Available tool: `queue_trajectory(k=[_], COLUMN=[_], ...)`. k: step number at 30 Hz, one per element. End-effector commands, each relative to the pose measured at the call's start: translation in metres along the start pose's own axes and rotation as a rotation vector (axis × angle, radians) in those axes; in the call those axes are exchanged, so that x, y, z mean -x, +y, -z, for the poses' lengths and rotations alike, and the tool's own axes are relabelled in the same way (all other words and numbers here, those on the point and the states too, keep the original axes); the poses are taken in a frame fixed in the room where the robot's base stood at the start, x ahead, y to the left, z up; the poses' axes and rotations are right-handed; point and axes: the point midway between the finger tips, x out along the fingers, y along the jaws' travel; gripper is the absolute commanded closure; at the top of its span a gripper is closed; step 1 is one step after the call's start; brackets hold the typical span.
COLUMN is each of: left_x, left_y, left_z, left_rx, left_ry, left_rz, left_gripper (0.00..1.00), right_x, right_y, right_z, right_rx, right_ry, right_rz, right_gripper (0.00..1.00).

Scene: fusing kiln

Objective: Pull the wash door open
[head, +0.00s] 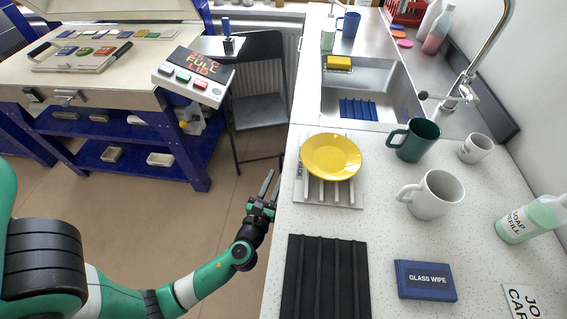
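My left gripper (271,182) is just beyond the counter's left front edge, over the floor side. Its two dark fingers point away from me with a gap between them, and nothing shows between them. The wash door does not show; the counter's front face below the edge is hidden from this angle, so I cannot tell whether the gripper touches anything there. My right gripper is not in view.
The speckled counter (385,235) holds a yellow plate (331,156) on a rack, mugs, a black ribbed mat (328,280) and a blue glass wipe box (425,281). A sink (385,78) lies farther back. A dark chair (258,105) and kiln bench stand across the open floor.

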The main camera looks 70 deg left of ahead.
Motion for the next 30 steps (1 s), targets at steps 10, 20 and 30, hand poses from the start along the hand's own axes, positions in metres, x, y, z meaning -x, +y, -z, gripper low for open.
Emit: queue_trajectory(k=[10, 20, 30], left_x=[-0.061, -0.065, -0.065], left_y=[0.001, 0.0, 0.0], left_z=[0.001, 0.0, 0.0], left_rx=[0.001, 0.0, 0.0], left_ry=[-0.001, 0.0, 0.0], left_rz=[-0.002, 0.0, 0.0], left_gripper=[0.76, 0.79, 1.0], right_x=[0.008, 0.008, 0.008], right_y=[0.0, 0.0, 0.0], right_z=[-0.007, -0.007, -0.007], right_rx=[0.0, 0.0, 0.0], right_ry=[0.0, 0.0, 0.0], right_rz=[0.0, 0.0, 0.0], right_gripper=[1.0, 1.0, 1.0])
